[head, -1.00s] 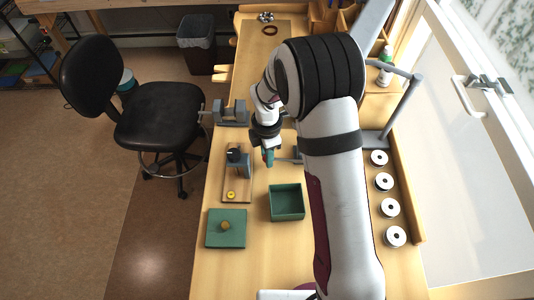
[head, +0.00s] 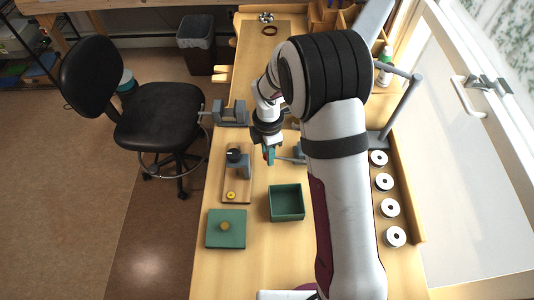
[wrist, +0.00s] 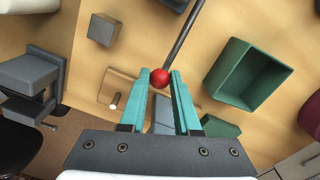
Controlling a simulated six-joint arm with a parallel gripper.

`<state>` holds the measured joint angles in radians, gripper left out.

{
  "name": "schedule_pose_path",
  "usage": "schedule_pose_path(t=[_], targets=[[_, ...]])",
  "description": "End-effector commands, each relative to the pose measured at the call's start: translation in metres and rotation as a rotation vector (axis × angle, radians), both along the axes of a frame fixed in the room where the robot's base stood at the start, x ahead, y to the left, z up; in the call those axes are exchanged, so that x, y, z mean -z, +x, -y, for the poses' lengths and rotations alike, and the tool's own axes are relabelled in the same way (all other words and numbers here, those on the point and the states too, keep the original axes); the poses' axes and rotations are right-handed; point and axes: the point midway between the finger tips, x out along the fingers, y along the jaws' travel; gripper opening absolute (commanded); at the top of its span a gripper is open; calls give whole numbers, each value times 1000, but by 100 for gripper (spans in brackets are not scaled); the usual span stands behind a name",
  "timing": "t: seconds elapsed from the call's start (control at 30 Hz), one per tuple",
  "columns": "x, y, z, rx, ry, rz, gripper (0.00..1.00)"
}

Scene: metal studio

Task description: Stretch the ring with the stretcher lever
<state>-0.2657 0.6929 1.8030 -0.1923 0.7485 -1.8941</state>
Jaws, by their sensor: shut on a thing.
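The stretcher lever shows as a grey rod (wrist: 183,36) with a red ball knob (wrist: 159,77) at its end. My gripper (wrist: 160,82) is shut on the red knob, its teal fingers on either side of it. In the head view my gripper (head: 269,156) is over the middle of the bench, and a grey piece of the lever (head: 289,158) runs right from it under my arm. The rest of the stretcher is hidden by my arm. I cannot pick out the ring for certain; a small yellow piece (head: 231,195) lies on a wooden board (head: 237,182).
A grey post tool (head: 238,157) stands on the wooden board. A green open box (head: 287,203) and a green block with a brass knob (head: 226,229) are nearer the front. A grey vise (head: 231,114) is at the left edge; white discs (head: 384,181) line the right.

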Motion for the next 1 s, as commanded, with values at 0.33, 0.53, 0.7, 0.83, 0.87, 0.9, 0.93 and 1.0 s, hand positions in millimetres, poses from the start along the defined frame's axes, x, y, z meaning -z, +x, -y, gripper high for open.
schedule_pose_path(t=[0.33, 0.53, 0.7, 0.83, 0.87, 0.9, 0.93, 1.0], targets=[[-34, -1, 21, 2, -3, -3, 0], [-50, -2, 36, 5, -4, -8, 0], [-59, -3, 48, 3, -5, -12, 0], [-64, -4, 56, 3, -5, -13, 0], [-65, -4, 57, 2, -5, -13, 0], [-66, -4, 60, 2, -5, -13, 0], [-67, -4, 61, 2, -6, -14, 0], [-68, -4, 63, 3, -5, -14, 0]])
